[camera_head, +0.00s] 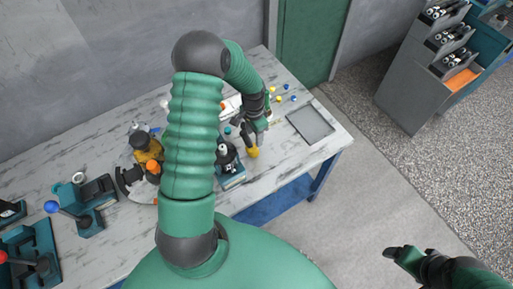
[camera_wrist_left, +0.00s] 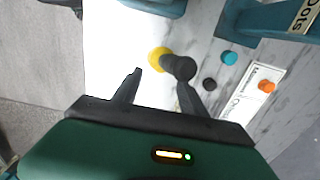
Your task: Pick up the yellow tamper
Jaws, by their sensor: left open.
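The yellow tamper (camera_head: 252,152) is near the front edge of the marble table, just below my left gripper (camera_head: 257,127) in the head view. In the left wrist view, the tamper's yellow part (camera_wrist_left: 156,58) and dark, round-ended handle (camera_wrist_left: 180,68) lie just ahead of the fingertips. My left gripper (camera_wrist_left: 160,79) is open there, its right fingertip close to the handle; whether they touch is unclear. My right gripper (camera_head: 398,256) is off the table at the lower right, its jaw state unclear.
A grey tray (camera_head: 311,123) lies to the right on the table. A black device on a teal base (camera_head: 232,181) stands left of the tamper. Small coloured pieces (camera_head: 279,98) lie behind. A teal piece (camera_wrist_left: 229,58) and an orange piece (camera_wrist_left: 266,86) show in the wrist view.

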